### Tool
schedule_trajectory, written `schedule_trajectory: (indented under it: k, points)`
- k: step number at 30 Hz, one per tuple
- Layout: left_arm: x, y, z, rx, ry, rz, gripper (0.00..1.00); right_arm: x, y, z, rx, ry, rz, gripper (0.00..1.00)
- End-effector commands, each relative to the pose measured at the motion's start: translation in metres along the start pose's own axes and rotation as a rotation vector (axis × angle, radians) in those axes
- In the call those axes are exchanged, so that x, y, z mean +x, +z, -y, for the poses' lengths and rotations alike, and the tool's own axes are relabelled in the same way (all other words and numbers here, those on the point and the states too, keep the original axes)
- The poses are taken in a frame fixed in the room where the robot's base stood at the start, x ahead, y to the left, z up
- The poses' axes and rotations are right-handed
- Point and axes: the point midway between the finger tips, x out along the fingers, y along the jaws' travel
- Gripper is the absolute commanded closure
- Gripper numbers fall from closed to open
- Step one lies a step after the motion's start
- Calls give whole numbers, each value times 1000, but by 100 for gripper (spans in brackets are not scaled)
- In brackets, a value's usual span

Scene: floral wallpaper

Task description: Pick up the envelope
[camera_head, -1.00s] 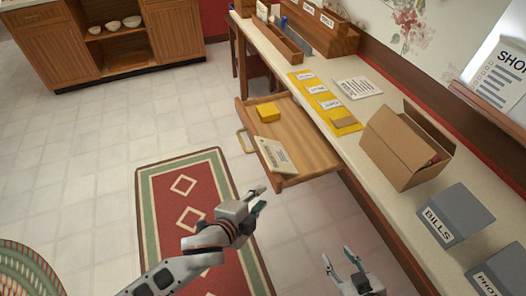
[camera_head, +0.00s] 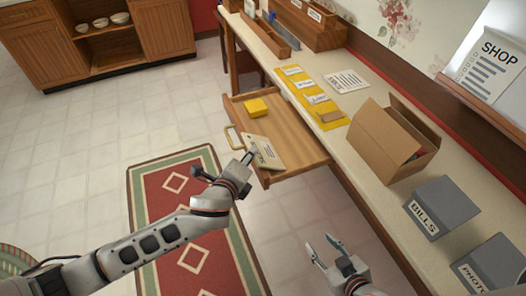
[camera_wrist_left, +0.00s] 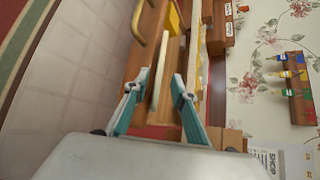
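The envelope (camera_head: 266,150), pale with dark print, lies tilted at the front edge of the open wooden drawer (camera_head: 292,140). My left gripper (camera_head: 242,163) is at its near end. In the left wrist view the open teal fingers (camera_wrist_left: 158,88) stand apart, with the envelope (camera_wrist_left: 170,75) seen nearly edge-on between them. I cannot tell whether either finger touches it. My right gripper (camera_head: 320,243) is open and empty, low beside the desk.
A yellow block (camera_head: 257,107) lies in the drawer, which has a brass handle (camera_head: 232,138). The desk (camera_head: 372,163) holds a cardboard box (camera_head: 388,143), a yellow labelled strip (camera_head: 314,98) and a grey BILLS box (camera_head: 440,208). A red rug (camera_head: 190,226) covers floor below; open floor lies left.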

Motion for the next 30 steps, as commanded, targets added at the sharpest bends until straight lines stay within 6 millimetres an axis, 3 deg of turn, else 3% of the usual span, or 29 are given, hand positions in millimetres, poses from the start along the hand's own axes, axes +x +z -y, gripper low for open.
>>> schedule_trajectory:
  k: [4,12,15,30]
  points:
    - [15,-1,-2,0,2,-1,74,2,4,1,1,0,2,60]
    - [16,-1,-1,0,1,-1,74,1,0,0,0,1,-4,60]
    - [16,-1,-1,-1,1,-1,100,1,-1,-1,0,1,-6,60]
    - [14,1,3,-1,1,0,100,1,-1,-1,0,2,-4,60]
